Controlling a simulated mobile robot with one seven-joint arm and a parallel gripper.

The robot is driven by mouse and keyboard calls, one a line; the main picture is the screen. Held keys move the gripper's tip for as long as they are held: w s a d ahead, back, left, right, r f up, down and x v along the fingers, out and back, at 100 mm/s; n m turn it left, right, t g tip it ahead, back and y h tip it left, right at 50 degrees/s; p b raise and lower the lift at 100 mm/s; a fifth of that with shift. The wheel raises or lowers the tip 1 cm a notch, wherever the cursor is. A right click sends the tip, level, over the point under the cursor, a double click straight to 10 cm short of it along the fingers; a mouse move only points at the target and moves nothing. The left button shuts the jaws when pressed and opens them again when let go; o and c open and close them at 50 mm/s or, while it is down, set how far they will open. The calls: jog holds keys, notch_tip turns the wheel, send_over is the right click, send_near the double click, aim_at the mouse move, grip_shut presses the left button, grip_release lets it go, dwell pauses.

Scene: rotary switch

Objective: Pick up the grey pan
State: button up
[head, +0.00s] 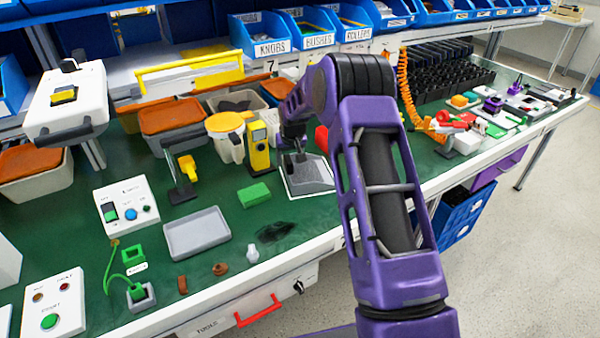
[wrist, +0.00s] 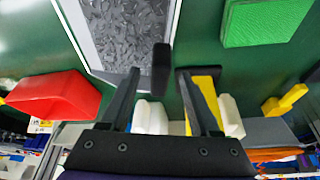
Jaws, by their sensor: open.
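A shallow, light-grey rectangular pan (head: 197,234) with a raised rim lies flat on the green bench top, left of centre in the head view. It looks empty. My gripper (head: 296,158) is to the right of and behind it, apart from it, pointing down over a white-framed panel with a grey speckled surface (head: 312,178). In the wrist view my gripper (wrist: 158,78) has its two black fingers spread apart. A dark upright piece (wrist: 161,68) shows between the fingertips; I cannot tell what it belongs to or whether a finger touches it. The grey pan is not clearly identifiable in the wrist view.
A green block (head: 254,195) lies between the pan and the panel. A yellow device (head: 259,147) and a white tub (head: 228,138) stand behind. A white bottle-like piece (head: 253,253) and brown pieces (head: 220,269) lie in front. A red bin (wrist: 55,97) flanks the panel.

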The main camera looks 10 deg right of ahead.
jog(key=shift+x, duration=0.85)
jog(key=shift+c, duration=0.3)
grip_shut()
